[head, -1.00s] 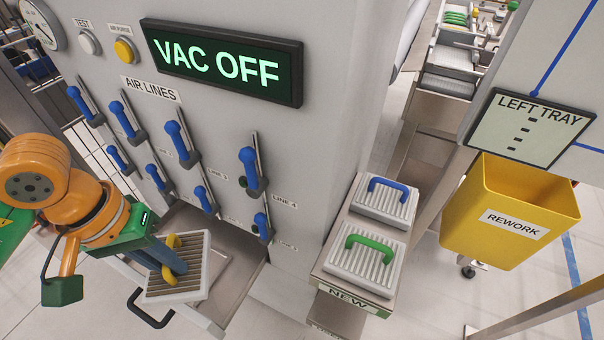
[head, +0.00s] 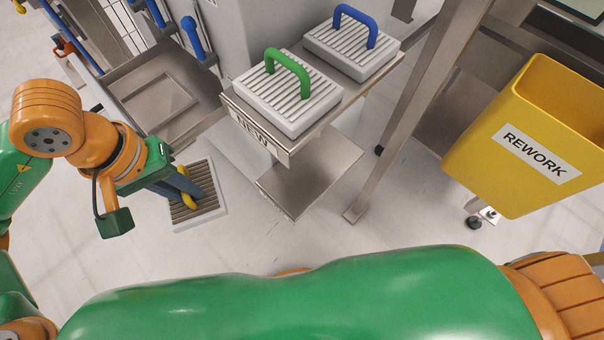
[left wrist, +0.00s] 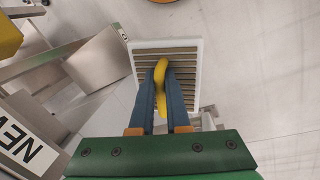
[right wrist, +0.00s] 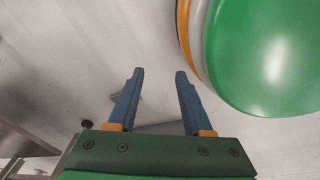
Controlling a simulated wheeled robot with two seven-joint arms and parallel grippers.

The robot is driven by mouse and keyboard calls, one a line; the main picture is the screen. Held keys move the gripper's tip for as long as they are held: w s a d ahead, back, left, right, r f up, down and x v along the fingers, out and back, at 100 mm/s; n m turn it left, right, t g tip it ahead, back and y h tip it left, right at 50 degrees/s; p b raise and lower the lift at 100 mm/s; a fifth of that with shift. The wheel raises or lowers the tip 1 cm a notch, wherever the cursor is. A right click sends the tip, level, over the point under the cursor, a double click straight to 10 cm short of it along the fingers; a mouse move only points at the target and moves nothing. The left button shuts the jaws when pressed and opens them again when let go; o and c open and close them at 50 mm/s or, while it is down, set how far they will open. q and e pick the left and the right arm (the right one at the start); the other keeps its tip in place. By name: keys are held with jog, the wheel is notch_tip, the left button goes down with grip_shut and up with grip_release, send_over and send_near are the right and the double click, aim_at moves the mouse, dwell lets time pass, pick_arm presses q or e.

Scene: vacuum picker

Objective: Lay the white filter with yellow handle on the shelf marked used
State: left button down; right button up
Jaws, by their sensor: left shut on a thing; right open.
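The white filter with yellow handle (head: 212,208) hangs in the head view's lower left, its ribbed face up. My left gripper (head: 187,190) is shut on the yellow handle. In the left wrist view the handle (left wrist: 160,72) sits between the blue fingers (left wrist: 161,92), with the filter (left wrist: 196,47) beyond. A bare steel lower shelf (head: 318,178) lies under the shelf marked NEW (head: 258,140), to the right of the held filter. I see no "used" label now. My right gripper (right wrist: 158,75) is open and empty in the right wrist view.
The NEW shelf carries a filter with a green handle (head: 288,72) and one with a blue handle (head: 357,30). A steel post (head: 415,105) stands right of the shelves. A yellow REWORK bin (head: 530,145) is at right. An empty steel tray (head: 120,75) is at upper left.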

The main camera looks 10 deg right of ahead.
pick_arm(q)
jog(key=w+d+f, duration=0.1)
jog(key=d+f, duration=0.8)
jog(key=w+d+f, duration=0.1)
jog(key=d+f, duration=0.3)
jog(key=shift+w+d+f, duration=0.25)
jog(key=shift+w+d, duration=0.1)
jog(key=shift+d, duration=0.05)
pick_arm(e)
jog(key=shift+w+d+f, duration=0.1)
jog(key=shift+d+f, duration=0.5)
pick_arm(q)
jog(key=shift+f+b, duration=0.15)
jog(key=shift+b, duration=0.2)
jog(key=c, duration=0.9)
grip_release()
pick_arm(e)
jog(key=shift+w+f, duration=0.1)
jog(key=shift+w, duration=0.05)
